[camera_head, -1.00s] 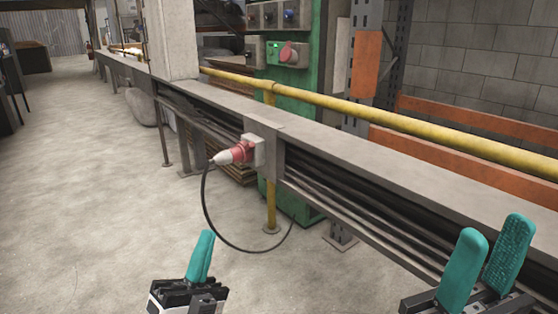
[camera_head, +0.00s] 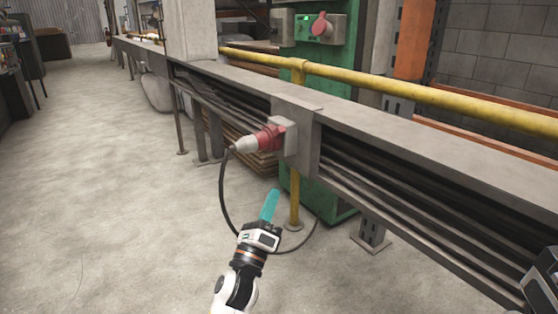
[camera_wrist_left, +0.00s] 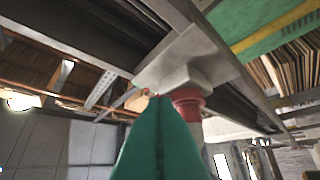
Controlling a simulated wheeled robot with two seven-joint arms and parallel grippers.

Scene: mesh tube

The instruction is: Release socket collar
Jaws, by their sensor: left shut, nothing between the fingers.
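A red socket collar (camera_head: 268,138) with a whitish plug body (camera_head: 245,145) sticks out to the left from a grey socket box (camera_head: 285,138) on the side of the rail. A black cable (camera_head: 223,195) hangs from the plug in a loop. My left gripper (camera_head: 270,204) is below the plug, shut, empty and apart from it, with teal fingers pointing up. In the left wrist view the fingers (camera_wrist_left: 158,135) cover the lower middle, beside the red collar (camera_wrist_left: 188,104) under the grey box (camera_wrist_left: 185,62). My right gripper (camera_head: 543,285) shows only partly at the right edge; its fingertips are hidden.
A long grey rail (camera_head: 390,145) runs across the view, with dark cables along its side. A yellow pipe (camera_head: 400,88) runs behind it, and a yellow post (camera_head: 294,200) stands below. A green cabinet (camera_head: 345,60) is behind. The floor (camera_head: 110,190) on the left is clear.

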